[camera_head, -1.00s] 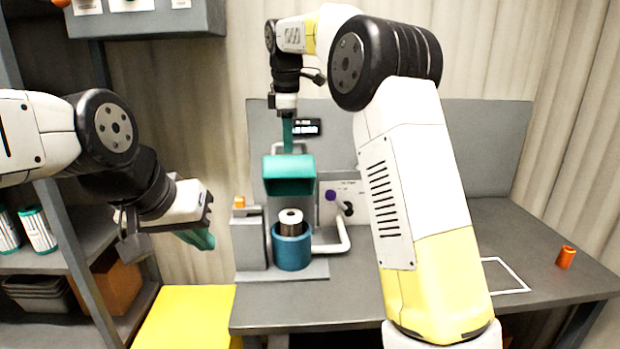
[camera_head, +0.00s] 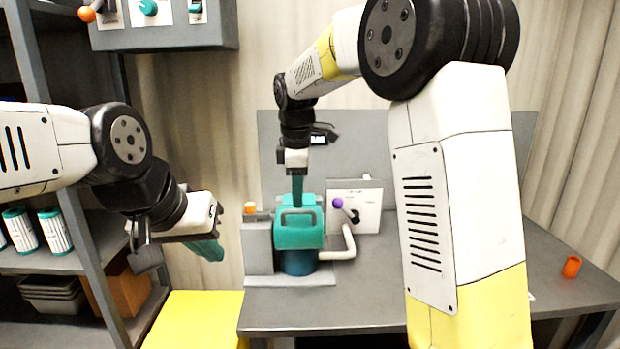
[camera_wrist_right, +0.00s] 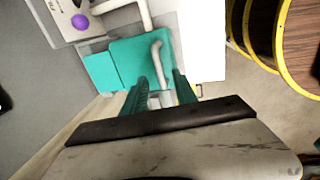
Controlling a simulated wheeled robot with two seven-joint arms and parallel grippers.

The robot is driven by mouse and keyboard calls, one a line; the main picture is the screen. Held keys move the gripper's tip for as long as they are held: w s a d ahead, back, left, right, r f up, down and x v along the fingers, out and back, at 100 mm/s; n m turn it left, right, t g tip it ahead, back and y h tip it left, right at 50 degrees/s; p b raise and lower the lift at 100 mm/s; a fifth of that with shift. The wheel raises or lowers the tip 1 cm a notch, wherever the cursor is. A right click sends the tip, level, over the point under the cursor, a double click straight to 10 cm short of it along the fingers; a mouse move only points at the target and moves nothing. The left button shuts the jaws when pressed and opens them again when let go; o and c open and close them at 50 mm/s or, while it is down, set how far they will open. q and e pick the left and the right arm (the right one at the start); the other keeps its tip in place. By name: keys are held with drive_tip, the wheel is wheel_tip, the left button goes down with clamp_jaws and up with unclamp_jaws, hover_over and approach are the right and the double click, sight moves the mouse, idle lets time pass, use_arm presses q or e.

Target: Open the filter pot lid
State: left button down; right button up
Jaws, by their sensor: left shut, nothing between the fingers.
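The blue filter pot (camera_head: 298,263) stands on the bench. Its teal lid (camera_head: 298,237) sits low over it and hides its mouth; I cannot tell whether it is fully seated. A loop handle (camera_head: 296,212) shows on the lid. My right gripper (camera_head: 297,200) points down at the lid from above. In the right wrist view the right gripper (camera_wrist_right: 163,78) has its fingers apart, with the lid (camera_wrist_right: 132,60) beyond and its handle (camera_wrist_right: 159,55) at the gap; contact is unclear. My left gripper (camera_head: 208,252) is shut and empty, left of the pot.
A purple-knobbed lever (camera_head: 338,202) and a pale pipe (camera_head: 345,245) stand right of the pot. A grey block (camera_head: 257,248) stands left of it. An orange cup (camera_head: 571,266) is on the right of the bench. A yellow surface (camera_head: 200,320) lies front left.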

drive_tip(key=s+d+r+m, duration=0.2)
drive_tip(key=s+d+r, duration=0.1)
drive_tip(key=r, duration=0.1)
drive_tip(key=shift+r+y, duration=0.35)
drive_tip(key=shift+y, duration=0.05)
drive_tip(key=shift+d, duration=0.15)
